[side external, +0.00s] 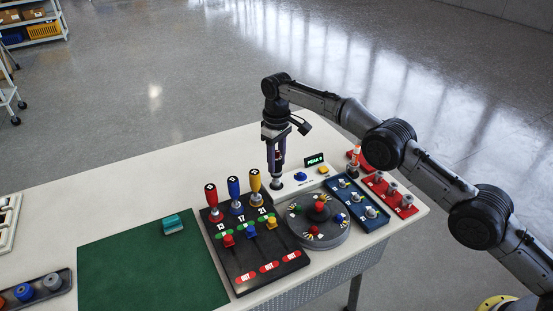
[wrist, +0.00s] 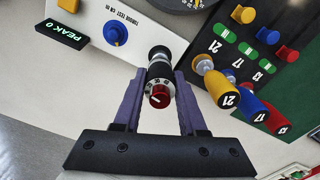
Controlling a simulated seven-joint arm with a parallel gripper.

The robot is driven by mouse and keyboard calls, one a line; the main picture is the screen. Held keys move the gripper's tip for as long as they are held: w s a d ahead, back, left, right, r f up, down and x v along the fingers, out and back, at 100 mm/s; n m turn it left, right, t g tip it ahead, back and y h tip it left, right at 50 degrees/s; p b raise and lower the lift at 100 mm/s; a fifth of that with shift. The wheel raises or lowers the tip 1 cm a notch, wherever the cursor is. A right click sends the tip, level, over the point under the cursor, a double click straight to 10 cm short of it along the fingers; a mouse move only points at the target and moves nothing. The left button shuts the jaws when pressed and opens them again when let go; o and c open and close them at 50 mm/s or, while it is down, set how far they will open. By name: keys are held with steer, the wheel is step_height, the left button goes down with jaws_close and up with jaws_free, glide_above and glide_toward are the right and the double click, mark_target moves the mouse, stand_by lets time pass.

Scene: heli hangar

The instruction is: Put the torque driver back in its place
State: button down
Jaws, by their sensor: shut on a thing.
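My gripper (side external: 275,158) points down over the table at the left end of the white torque tester (side external: 300,182). In the wrist view its two purple fingers (wrist: 160,88) are shut on an upright tool, which I take to be the torque driver (wrist: 159,72). It has a red end cap, a dark marked ring and a silver and black body. In the side view its grey lower part (side external: 275,183) shows below the fingers. I cannot tell whether it touches the surface below.
The black rack (side external: 241,268) holds red (side external: 211,198), blue (side external: 234,190) and yellow (side external: 255,182) handled drivers beside the tester. A round grey turntable (side external: 310,238), a blue tray (side external: 378,215) and a red tray (side external: 404,212) stand right. The green mat (side external: 150,265) is mostly clear.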

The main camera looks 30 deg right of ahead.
steer(key=shift+c, duration=1.9)
jaws_free()
steer(key=s+d+r+t, duration=0.1)
steer(key=s+d+r, duration=0.1)
steer(key=r, duration=0.5)
steer(key=s+d+r, duration=0.3)
steer(key=r, duration=0.5)
steer(key=s+d+r+m+t, duration=0.2)
steer(key=s+d+r, duration=0.4)
steer(key=s+r, duration=0.5)
steer(key=s+d+m+t, duration=0.1)
steer(key=s+d, duration=0.1)
steer(key=s, duration=0.7)
steer(key=s+d, duration=0.2)
steer(key=s, duration=0.7)
steer(key=s+d+f+m+t, duration=0.1)
steer(key=s+f, duration=0.6)
steer(key=s, duration=0.5)
steer(key=shift+s+d+m+t, duration=0.25)
steer(key=shift+d+m+t, duration=0.05)
steer(key=shift+d, duration=0.1)
